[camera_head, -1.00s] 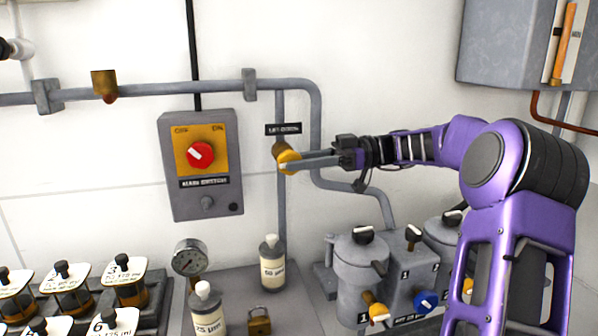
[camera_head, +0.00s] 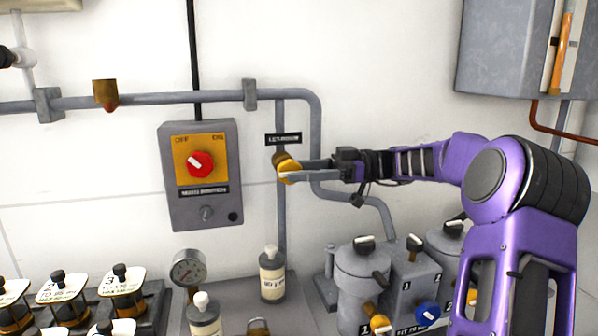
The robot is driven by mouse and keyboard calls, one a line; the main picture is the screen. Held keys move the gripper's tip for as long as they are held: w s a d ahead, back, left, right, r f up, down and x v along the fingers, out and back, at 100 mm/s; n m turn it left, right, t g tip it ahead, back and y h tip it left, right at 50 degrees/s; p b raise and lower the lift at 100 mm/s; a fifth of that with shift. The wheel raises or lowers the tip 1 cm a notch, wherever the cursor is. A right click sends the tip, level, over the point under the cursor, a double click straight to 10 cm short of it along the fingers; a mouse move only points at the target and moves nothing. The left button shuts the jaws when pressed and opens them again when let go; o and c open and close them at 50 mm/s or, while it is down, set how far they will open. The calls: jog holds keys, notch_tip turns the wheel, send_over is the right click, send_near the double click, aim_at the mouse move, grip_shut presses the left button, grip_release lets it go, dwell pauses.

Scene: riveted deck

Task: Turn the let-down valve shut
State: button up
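The let-down valve is a yellow knob (camera_head: 287,164) on a brass-coloured stem, set on a vertical grey pipe under a black label (camera_head: 284,139) on the wall. My gripper (camera_head: 291,171) reaches in from the right, with its two grey fingers at the knob. One finger lies along the knob's upper right side and the other crosses its lower front. A narrow gap shows between the fingers. The fingers hide part of the knob's face, so its handle direction is unclear. I cannot tell whether they press on it.
A grey switch box (camera_head: 205,211) with a red knob (camera_head: 200,164) hangs left of the valve. Below stand a gauge (camera_head: 188,268), a bottle (camera_head: 272,275), and grey canisters (camera_head: 358,285) with coloured knobs. A grey cabinet (camera_head: 502,50) hangs at upper right.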

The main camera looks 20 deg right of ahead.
jog(key=shift+d, duration=0.1)
jog(key=d+p, duration=0.2)
jog(key=d, duration=1.5)
jog(key=shift+d+f+p, duration=0.15)
jog(key=shift+p, duration=0.25)
